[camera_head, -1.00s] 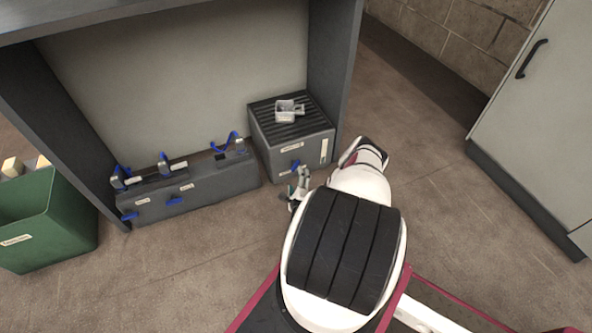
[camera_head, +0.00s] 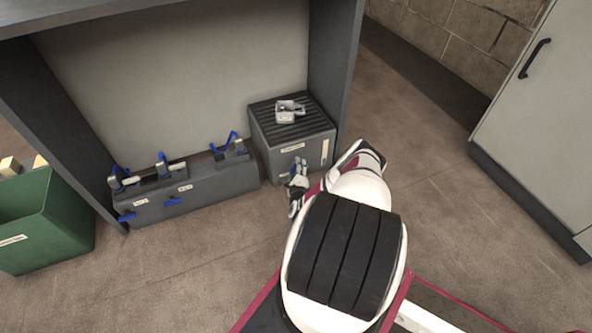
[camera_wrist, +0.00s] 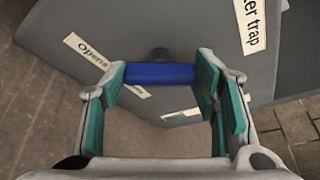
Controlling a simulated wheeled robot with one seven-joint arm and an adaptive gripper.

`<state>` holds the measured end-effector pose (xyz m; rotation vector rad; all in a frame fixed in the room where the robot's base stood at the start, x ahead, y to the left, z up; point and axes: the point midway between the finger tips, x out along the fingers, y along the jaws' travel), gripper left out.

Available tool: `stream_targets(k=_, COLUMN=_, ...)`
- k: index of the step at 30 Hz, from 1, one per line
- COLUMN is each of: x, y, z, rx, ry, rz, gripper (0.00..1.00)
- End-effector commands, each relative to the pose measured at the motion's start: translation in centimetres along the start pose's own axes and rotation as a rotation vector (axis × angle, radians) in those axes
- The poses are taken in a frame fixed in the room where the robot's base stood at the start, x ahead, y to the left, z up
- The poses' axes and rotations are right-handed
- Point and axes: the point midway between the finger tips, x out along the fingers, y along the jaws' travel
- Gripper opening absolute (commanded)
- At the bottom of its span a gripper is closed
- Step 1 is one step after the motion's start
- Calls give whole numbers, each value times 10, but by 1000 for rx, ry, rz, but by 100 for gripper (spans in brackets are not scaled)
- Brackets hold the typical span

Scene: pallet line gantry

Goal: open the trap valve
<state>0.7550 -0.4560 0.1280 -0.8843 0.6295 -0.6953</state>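The trap is a dark grey box (camera_head: 268,158) with a ribbed top, standing inside the right end of the frame. Its blue valve handle (camera_wrist: 160,73) sits on a dark round stem on the box's face in the wrist view. A label reading "Opens" (camera_wrist: 90,50) and one ending in "er trap" (camera_wrist: 250,22) are on the box. My gripper (camera_wrist: 162,85) is open, with its green-padded fingers at the two ends of the blue handle. I cannot tell whether the pads touch it. In the head view my gripper (camera_head: 299,174) is at the box's front and mostly hides the handle.
A grey metal piece (camera_head: 289,111) lies on the box's top. Left of it is a long grey block (camera_head: 215,185) with several blue levers. A green bin (camera_head: 45,235) stands at far left, a cabinet (camera_head: 540,140) at right.

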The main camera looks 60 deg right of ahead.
Motion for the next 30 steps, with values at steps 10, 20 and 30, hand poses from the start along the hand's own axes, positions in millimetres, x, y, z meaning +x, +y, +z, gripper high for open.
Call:
stream_targets(k=10, x=0, y=0, z=0, rx=14, ry=0, rz=5, gripper=27)
stream_targets(k=20, x=0, y=-2, z=-1, rx=164, ry=2, rz=68, gripper=27)
stream_targets(k=30, x=0, y=-4, z=-2, rx=453, ry=2, rz=186, gripper=27)
